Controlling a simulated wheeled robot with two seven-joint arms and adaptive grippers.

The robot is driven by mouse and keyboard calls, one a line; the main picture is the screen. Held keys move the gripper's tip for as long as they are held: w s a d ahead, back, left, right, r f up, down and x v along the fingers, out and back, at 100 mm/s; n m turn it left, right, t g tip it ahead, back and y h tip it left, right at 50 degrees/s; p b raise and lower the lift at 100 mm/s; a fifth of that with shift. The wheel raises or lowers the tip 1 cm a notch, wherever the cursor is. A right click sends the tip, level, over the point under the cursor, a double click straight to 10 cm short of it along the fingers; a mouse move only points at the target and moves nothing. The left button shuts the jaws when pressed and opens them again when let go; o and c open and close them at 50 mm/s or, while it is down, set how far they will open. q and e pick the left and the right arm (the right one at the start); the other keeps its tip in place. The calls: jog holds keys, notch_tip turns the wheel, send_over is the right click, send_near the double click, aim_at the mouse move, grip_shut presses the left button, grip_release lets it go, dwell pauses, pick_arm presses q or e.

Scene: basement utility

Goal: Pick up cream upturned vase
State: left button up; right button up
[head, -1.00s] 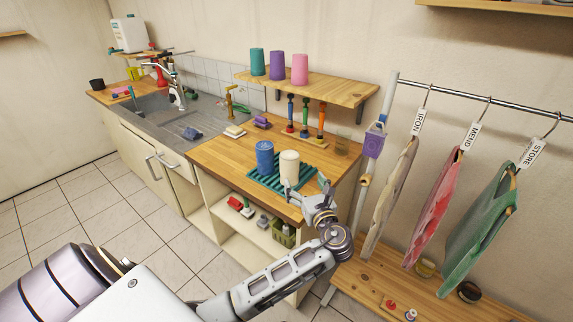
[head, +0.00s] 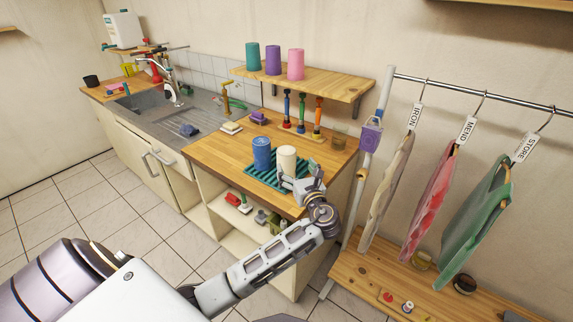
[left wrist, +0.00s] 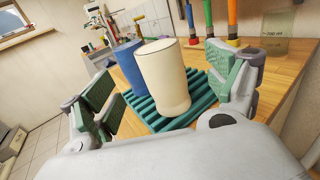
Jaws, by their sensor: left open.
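The cream upturned vase (head: 286,158) stands on the green ridged rack (head: 256,180) on the wooden counter. A blue upturned vase (head: 261,153) stands close to its left on the same rack. My left gripper (head: 298,183) is at the near side of the cream vase. In the left wrist view the cream vase (left wrist: 163,77) stands between the two open green-padded fingers, slightly ahead of them, with clear gaps on both sides. The blue vase (left wrist: 127,62) is partly hidden behind it there. My right gripper is not in view.
Several brushes with coloured handles (head: 302,112) stand behind the rack, beside a clear glass (head: 338,139). A shelf (head: 335,84) with three coloured cups hangs above. The counter (head: 215,151) left of the rack is mostly clear. Garments (head: 432,205) hang at right.

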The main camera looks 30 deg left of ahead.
aim_at(290, 159)
pick_arm(q)
jog(key=x, duration=0.3)
jog(key=shift+w+a, duration=0.2)
jog(key=shift+a, duration=0.1)
jog(key=shift+w+a, duration=0.1)
jog(key=shift+a, duration=0.1)
jog(key=shift+f+p+x, duration=0.15)
jog(key=shift+p+x, duration=0.05)
jog(key=shift+x, duration=1.05)
jog(key=shift+f+p+x, duration=0.1)
jog(key=shift+p+x, duration=0.05)
jog(key=shift+x, duration=1.1)
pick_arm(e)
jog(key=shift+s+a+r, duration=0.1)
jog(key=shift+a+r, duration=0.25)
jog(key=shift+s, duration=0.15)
pick_arm(q)
jog(key=c, duration=1.2)
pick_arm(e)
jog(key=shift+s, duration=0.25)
pick_arm(q)
jog(key=shift+r, duration=0.1)
